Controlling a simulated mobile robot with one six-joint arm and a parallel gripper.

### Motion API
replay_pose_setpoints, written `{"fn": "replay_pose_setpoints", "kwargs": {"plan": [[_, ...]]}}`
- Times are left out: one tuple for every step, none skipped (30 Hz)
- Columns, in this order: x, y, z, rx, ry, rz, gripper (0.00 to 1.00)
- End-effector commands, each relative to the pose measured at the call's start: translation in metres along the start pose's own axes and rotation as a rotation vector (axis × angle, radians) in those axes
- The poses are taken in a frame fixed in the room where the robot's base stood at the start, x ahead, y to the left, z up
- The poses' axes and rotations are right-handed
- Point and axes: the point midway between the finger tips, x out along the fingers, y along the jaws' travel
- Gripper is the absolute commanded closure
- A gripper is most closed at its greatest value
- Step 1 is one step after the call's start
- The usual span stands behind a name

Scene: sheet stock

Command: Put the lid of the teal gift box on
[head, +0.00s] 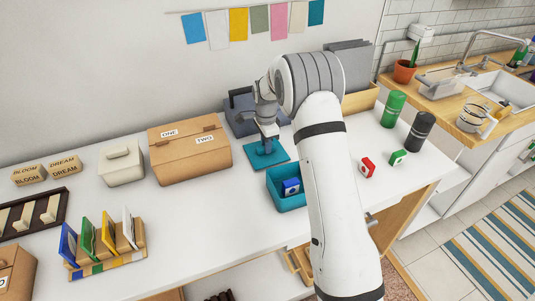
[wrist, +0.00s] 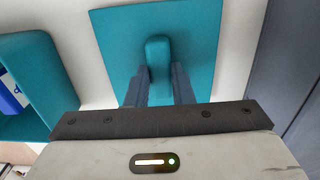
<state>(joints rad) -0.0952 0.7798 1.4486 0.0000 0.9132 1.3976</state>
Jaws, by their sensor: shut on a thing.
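The teal lid (head: 254,162) is a flat square plate with a raised bar handle. It lies level just behind the open teal gift box (head: 292,203). My gripper (head: 265,146) is shut on the handle, and the wrist view shows a finger on either side of it, with the lid (wrist: 194,35) spreading beyond. I cannot tell whether the lid touches the table. The gift box stands upright with a blue item (head: 291,186) inside; its right side is partly hidden by my arm. Part of the box (wrist: 50,65) also shows at the left of the wrist view.
A dark grey-blue bin (head: 240,118) stands close behind the lid. A cardboard box (head: 188,150) is to the left. The white table is clear in front of the cardboard box.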

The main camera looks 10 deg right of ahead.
Motion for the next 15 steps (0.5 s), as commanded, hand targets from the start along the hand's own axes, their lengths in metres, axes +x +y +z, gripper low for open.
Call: {"fn": "replay_pose_setpoints", "kwargs": {"plan": [[-0.0001,0.0,0.0,0.0,0.0,0.0,1.0],[-0.0001,0.0,0.0,0.0,0.0,0.0,1.0],[-0.0001,0.0,0.0,0.0,0.0,0.0,1.0],[-0.0001,0.0,0.0,0.0,0.0,0.0,1.0],[-0.0001,0.0,0.0,0.0,0.0,0.0,1.0],[-0.0001,0.0,0.0,0.0,0.0,0.0,1.0],[-0.0001,0.0,0.0,0.0,0.0,0.0,1.0],[-0.0001,0.0,0.0,0.0,0.0,0.0,1.0],[-0.0002,-0.0001,0.0,0.0,0.0,0.0,1.0],[-0.0003,-0.0001,0.0,0.0,0.0,0.0,1.0],[-0.0006,-0.0001,0.0,0.0,0.0,0.0,1.0],[-0.0013,-0.0001,0.0,0.0,0.0,0.0,1.0],[-0.0021,-0.0001,0.0,0.0,0.0,0.0,1.0],[-0.0032,-0.0001,0.0,0.0,0.0,-0.001,1.0],[-0.005,-0.0002,0.0,0.0,0.0,-0.001,1.0]]}}
